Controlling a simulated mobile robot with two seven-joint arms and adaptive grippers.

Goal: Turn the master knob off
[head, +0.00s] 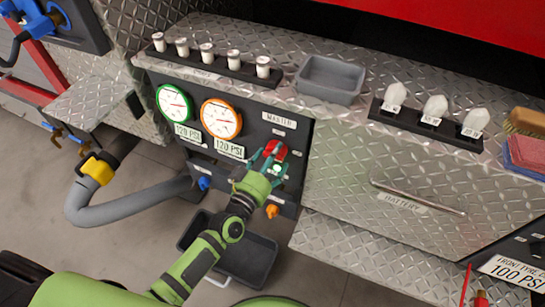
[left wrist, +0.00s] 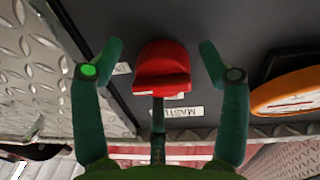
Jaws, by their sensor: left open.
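The red master knob (head: 277,149) sits on the dark pump panel (head: 290,110), below the "MASTER" label (head: 279,119). In the left wrist view the red knob (left wrist: 162,70) stands between my spread fingers, with a gap on each side. In the head view the fingers hide part of the knob. My right gripper is not in view.
Two gauges, green-ringed (head: 175,103) and orange-ringed (head: 221,118), are left of the knob. A blue valve (head: 203,184) and an orange valve (head: 272,211) are lower on the panel. A grey tray (head: 331,79) sits on the ledge above. A dark bin (head: 250,262) is on the floor.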

